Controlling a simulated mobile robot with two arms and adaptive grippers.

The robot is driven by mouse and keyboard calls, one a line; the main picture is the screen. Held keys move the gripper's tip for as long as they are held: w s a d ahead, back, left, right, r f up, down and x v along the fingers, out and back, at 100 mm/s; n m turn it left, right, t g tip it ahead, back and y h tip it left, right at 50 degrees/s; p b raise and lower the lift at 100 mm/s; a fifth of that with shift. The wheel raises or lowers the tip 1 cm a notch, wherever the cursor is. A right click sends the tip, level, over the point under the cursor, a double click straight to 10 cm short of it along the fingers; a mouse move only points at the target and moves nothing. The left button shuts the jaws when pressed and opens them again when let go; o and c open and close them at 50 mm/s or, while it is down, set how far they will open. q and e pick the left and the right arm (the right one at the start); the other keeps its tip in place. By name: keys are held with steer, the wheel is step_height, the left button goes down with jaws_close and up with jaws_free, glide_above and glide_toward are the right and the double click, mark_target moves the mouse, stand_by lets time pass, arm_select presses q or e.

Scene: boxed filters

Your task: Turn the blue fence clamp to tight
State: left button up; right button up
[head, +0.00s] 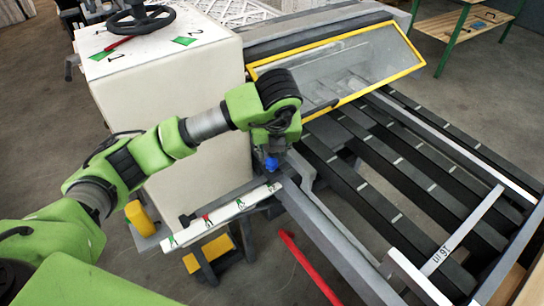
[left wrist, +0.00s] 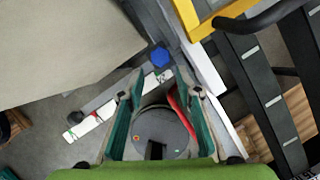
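The blue fence clamp (head: 272,163) is a small blue knob at the end of the grey rail, by the corner of the white machine. It also shows in the left wrist view (left wrist: 160,57), beyond my fingertips. My left gripper (head: 270,146) points down just above the knob in the head view. In the left wrist view its two fingers (left wrist: 163,85) are spread apart with nothing between them, and the knob lies ahead of the gap. I cannot tell from the head view whether they touch it. My right gripper is in neither view.
The white machine body (head: 165,115) stands close to my left arm. A yellow-framed clear guard (head: 340,65) is behind the gripper. A white strip (head: 225,211) with green and red marks runs leftward below the knob. A red bar (head: 308,268) is below, and dark slats (head: 400,180) extend right.

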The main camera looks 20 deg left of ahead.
mark_target(272, 162)
arm_select(q)
steer(key=p+x, duration=0.2)
steer(key=x, duration=0.5)
steer(key=shift+f, duration=0.1)
steer(key=shift+w+f, duration=0.2)
steer(key=shift+f, duration=0.3)
steer(key=c, duration=0.8)
